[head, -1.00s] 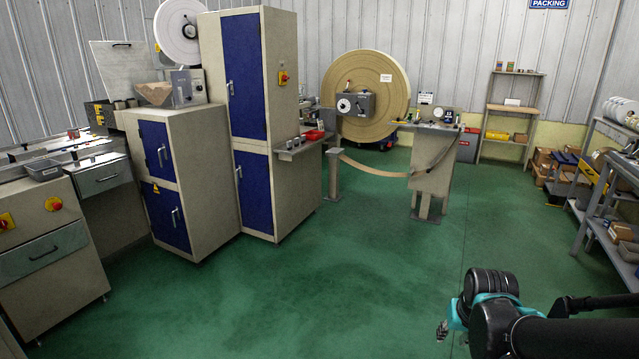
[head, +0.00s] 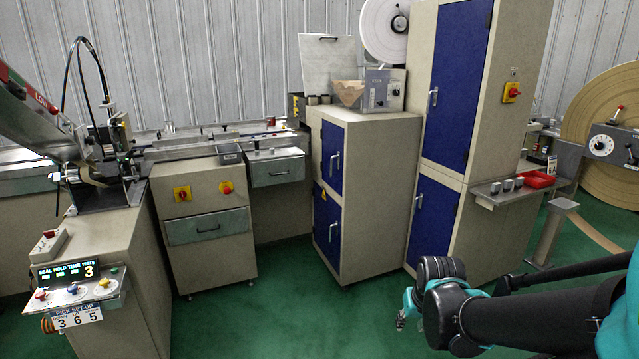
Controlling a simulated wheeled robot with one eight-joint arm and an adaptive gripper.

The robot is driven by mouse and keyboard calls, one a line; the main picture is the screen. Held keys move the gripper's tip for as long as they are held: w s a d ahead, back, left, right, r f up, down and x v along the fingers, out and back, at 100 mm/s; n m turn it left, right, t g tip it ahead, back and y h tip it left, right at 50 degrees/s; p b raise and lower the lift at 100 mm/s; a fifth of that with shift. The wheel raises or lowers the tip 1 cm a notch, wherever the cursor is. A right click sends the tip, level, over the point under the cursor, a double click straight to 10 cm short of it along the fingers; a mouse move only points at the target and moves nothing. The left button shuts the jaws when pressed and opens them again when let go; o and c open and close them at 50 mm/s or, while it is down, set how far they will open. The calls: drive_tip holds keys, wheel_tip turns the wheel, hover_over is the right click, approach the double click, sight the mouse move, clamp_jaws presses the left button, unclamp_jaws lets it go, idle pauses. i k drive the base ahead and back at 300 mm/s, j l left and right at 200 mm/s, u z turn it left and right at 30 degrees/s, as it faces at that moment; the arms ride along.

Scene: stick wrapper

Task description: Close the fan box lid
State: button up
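A pale grey panel with a dark handle (head: 329,70) stands raised, tilted slightly, behind a small grey box with knobs (head: 384,90) on top of a beige cabinet. It looks like the open lid of the fan box, but no label confirms this. A brown, folded-looking piece (head: 349,92) sits in front of the panel. My gripper (head: 400,323) is at the lower right of the picture, low over the green floor and well apart from the panel. Only a small part of it shows beyond my dark wrist, so its opening is unclear.
The beige cabinet (head: 385,150) with blue doors stands below the panel, and a taller cabinet (head: 505,130) stands right of it. A drawer bench (head: 205,250) and a sealing machine (head: 110,240) are at left. Green floor (head: 300,310) is free in front.

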sight(325, 59)
drive_tip(key=i+j+u, duration=0.15)
drive_tip(key=i+u, duration=0.2)
drive_tip(key=i, duration=0.4)
drive_tip(key=i+u, duration=0.35)
drive_tip(key=i, duration=0.4)
drive_tip(key=i+j+z, duration=0.1)
drive_tip(key=i+z, duration=0.15)
drive_tip(key=i, duration=0.15)
drive_tip(key=i+j+z, duration=0.15)
drive_tip(key=i+z, duration=0.15)
drive_tip(key=i, duration=0.15)
drive_tip(key=i+j+z, duration=0.25)
drive_tip(key=i+j, duration=0.05)
drive_tip(key=i, duration=0.1)
